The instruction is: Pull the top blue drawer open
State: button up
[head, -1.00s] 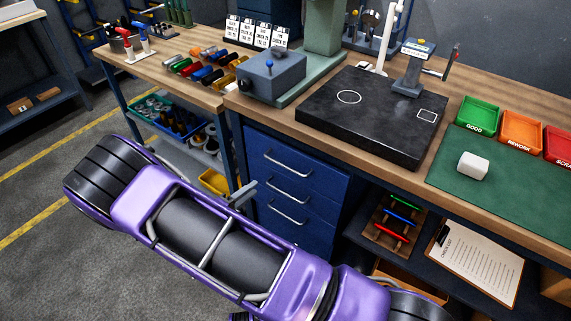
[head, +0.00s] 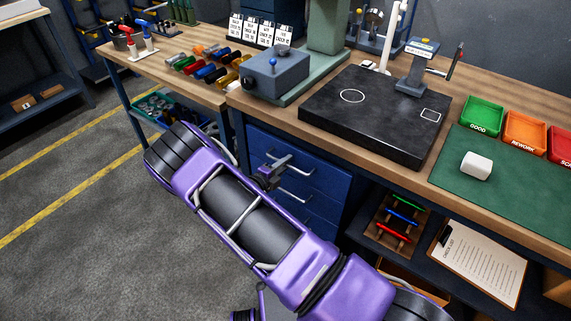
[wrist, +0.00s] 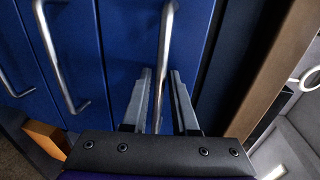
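The blue drawer unit hangs under the workbench. Its top blue drawer (head: 322,172) looks shut, and its bar handle (head: 296,168) is partly behind my gripper (head: 277,168). In the wrist view my gripper (wrist: 161,72) is open, with its two grey fingers on either side of the top drawer's silver handle (wrist: 166,40). The handle appears between the fingers, with gaps beside it; I cannot tell how deep it sits or whether it touches. A lower drawer's handle (wrist: 52,50) shows to the left. My arm hides part of the lower drawers in the head view.
The wooden bench edge (head: 375,167) runs just above the drawers, and shows at right in the wrist view (wrist: 265,80). An open shelf with a clipboard (head: 478,262) is right of the drawers. Open floor (head: 90,230) lies to the left.

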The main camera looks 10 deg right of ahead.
jog(key=shift+c, duration=0.2)
grip_shut()
dwell(1.3)
